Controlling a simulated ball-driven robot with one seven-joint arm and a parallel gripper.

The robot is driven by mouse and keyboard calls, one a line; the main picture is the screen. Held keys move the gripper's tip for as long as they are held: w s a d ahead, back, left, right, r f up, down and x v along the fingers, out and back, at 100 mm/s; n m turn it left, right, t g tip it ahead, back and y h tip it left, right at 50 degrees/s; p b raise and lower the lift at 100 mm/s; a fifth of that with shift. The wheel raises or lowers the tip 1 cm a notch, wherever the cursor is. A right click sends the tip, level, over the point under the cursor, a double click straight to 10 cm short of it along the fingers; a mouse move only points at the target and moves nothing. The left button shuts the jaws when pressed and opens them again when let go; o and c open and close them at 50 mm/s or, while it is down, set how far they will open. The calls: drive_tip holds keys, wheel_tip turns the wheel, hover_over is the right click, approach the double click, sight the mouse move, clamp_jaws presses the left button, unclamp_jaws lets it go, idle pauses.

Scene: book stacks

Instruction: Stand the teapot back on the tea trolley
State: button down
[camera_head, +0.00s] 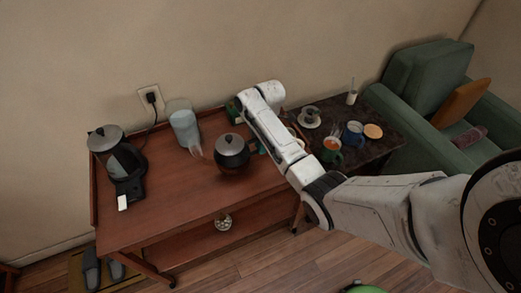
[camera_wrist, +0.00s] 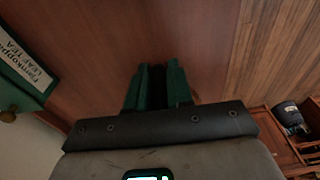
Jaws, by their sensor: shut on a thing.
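The teapot (camera_head: 233,160), dark and round with a silvery lid, is upright over the right part of the reddish-brown tea trolley (camera_head: 165,215). I cannot tell whether its base touches the top. My gripper (camera_head: 262,146) is at the teapot's right side, partly hidden by my arm. In the wrist view, the green fingers of my gripper (camera_wrist: 157,78) are closed on a narrow dark piece, apparently the teapot's handle. The teapot's body cannot be made out there. The trolley top (camera_wrist: 95,55) fills the upper left of that view.
An electric kettle (camera_head: 124,160) and a glass jug (camera_head: 184,126) stand on the trolley's left and back. A green leaf tea box (camera_wrist: 22,65) is close to my gripper. A dark side table (camera_head: 378,146) with cups and an armchair (camera_head: 425,80) stand right. The trolley's front middle is clear.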

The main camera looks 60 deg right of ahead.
drive_tip(key=shift+w+f, duration=0.15)
drive_tip(key=shift+f, duration=1.5)
drive_tip(key=c, duration=1)
unclamp_jaws()
drive_tip(key=r, duration=0.4)
drive_tip(key=d+r, duration=0.1)
drive_tip(key=r, duration=0.7)
drive_tip(key=shift+s+d, duration=0.2)
drive_tip(key=shift+s, duration=0.2)
